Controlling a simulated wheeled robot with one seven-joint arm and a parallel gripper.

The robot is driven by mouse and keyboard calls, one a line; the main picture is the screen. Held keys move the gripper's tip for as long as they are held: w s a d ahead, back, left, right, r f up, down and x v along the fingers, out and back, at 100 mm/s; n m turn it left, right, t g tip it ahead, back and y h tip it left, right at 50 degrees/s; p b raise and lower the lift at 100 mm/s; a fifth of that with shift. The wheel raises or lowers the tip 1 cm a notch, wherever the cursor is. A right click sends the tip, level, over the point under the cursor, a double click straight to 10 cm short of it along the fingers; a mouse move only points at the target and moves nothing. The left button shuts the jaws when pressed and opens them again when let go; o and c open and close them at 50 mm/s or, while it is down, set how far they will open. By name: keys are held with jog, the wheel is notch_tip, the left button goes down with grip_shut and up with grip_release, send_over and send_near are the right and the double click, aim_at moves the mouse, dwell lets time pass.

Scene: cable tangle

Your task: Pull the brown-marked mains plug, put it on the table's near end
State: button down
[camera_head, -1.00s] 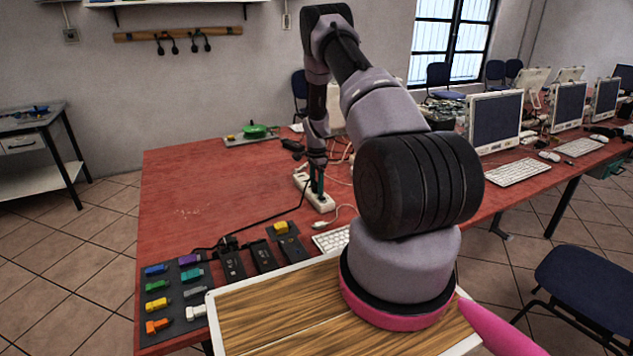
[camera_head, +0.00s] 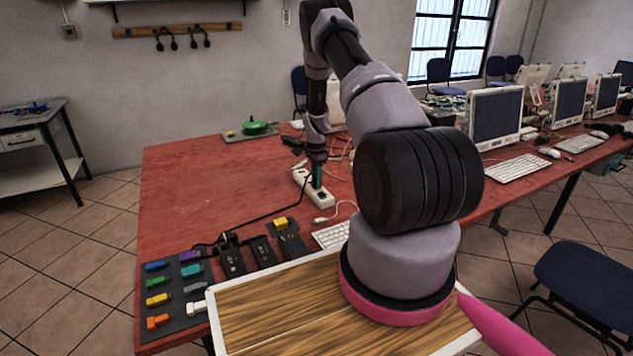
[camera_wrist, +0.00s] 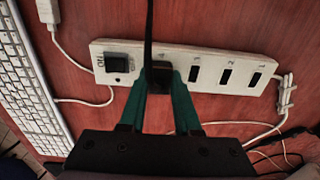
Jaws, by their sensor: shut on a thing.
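My gripper (camera_wrist: 161,78) is shut on a black mains plug (camera_wrist: 159,68) with a black cable running up from it in the wrist view. The plug is over the socket beside the switch on the white power strip (camera_wrist: 210,60). I cannot tell whether its pins are still in the socket. No brown mark shows on it; the fingers hide its sides. In the head view my gripper (camera_head: 317,177) stands pointing down over the power strip (camera_head: 322,198), on the red table (camera_head: 220,170). The plug is too small to make out there.
A white keyboard (camera_wrist: 30,90) lies left of the strip in the wrist view. White cables tangle at the strip's other end. In the head view a dark board with coloured blocks (camera_head: 178,290) is at the table's near left. The red table's left middle is clear.

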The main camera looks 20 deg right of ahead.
jog(key=shift+r, duration=1.45)
jog(key=c, duration=1.3)
grip_release()
grip_shut()
